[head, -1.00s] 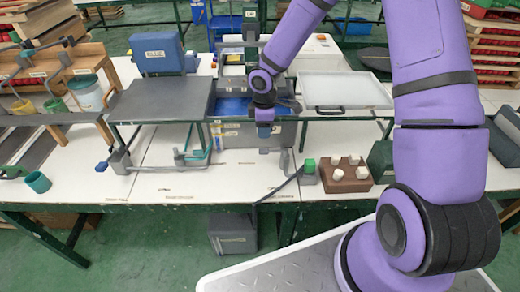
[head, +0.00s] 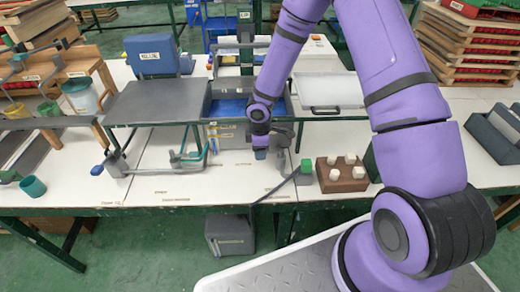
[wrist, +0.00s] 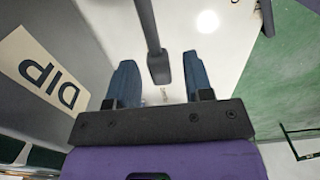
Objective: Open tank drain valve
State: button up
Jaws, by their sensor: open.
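The tank (head: 226,132) stands mid-table with blue liquid (head: 232,108) in its open top. In the wrist view its grey wall (wrist: 35,45) bears a "DIP" label. A grey lever with a thick block-shaped end (wrist: 152,30), apparently the drain valve handle, reaches down between my fingers. My gripper (wrist: 159,68) is open, one finger on each side of the lever end, with visible gaps. In the head view my gripper (head: 261,154) points down at the tank's front right, low over the white tabletop. The valve body is hidden there.
A grey bin (head: 230,235) stands on the floor below the table's front edge. A white tray (head: 330,92) lies behind. The tabletop in front is mostly clear.

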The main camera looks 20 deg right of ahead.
grip_shut()
jog(key=shift+s+a+n, duration=0.1)
jog(key=shift+s+n, duration=0.9)
jog(key=shift+n, duration=0.5)
jog(key=shift+s+n, duration=0.95)
jog(key=shift+n, duration=0.55)
grip_release()
